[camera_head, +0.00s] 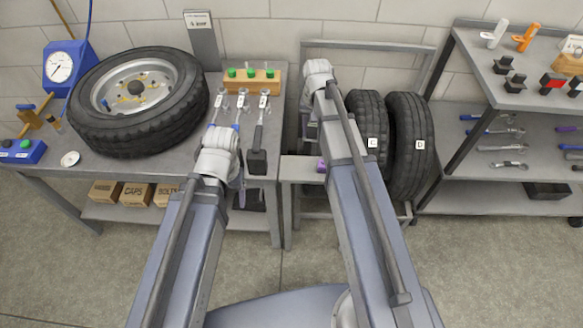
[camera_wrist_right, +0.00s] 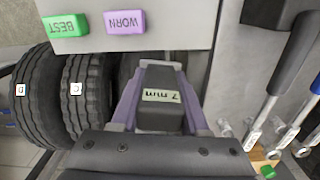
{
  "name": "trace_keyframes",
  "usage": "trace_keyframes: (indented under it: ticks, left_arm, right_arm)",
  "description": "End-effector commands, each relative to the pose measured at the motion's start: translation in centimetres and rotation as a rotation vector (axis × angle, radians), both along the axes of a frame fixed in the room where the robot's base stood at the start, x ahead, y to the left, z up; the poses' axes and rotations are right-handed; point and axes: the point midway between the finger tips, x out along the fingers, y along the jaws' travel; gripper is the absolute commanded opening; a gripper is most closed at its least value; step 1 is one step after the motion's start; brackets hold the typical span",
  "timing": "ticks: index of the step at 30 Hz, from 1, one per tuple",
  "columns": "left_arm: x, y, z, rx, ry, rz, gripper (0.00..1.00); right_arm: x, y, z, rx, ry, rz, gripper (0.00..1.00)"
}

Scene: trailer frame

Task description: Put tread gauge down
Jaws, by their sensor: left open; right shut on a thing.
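In the right wrist view, the tread gauge (camera_wrist_right: 161,96) is a dark block with a pale label that seems to read 7 mm. My right gripper (camera_wrist_right: 163,70) is shut on it, with one purple-grey finger on each side. In the head view, my right gripper (camera_head: 309,130) is mostly hidden behind its own wrist, by the small grey stand (camera_head: 297,172), and the gauge is hard to make out. My left gripper (camera_head: 240,182) is open near the workbench's front right edge, partly hidden by its arm.
A purple WORN tag (camera_wrist_right: 124,21) and a green BEST tag (camera_wrist_right: 65,26) are on the stand's edge. Two upright tyres (camera_head: 408,145) stand right of it. Wrenches (camera_head: 265,102) lie on the workbench (camera_head: 140,170), beside a tyre lying flat (camera_head: 150,128).

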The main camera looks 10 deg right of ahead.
Motion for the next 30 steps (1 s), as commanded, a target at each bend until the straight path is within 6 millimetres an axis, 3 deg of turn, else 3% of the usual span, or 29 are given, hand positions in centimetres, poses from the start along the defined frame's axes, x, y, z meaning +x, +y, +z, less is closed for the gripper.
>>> trace_keyframes:
  ticks: [1,6,17,30]
  left_arm:
    - [0.0,0.0,0.7,0.000,0.000,0.000,0.75]
    - [0.0,0.0,1.6,0.000,0.000,0.000,0.75]
    - [0.0,0.0,1.5,0.000,0.000,0.000,0.75]
    - [0.0,0.0,-4.3,0.000,0.000,0.000,0.75]
  right_arm:
    - [-1.3,1.4,0.7,0.000,0.000,0.025,0.00]
    - [-3.6,4.5,1.6,0.000,0.000,0.087,0.00]
    - [-4.4,5.9,1.4,0.000,0.000,0.115,0.00]
    - [-4.3,5.8,-4.3,0.000,0.000,0.114,0.00]
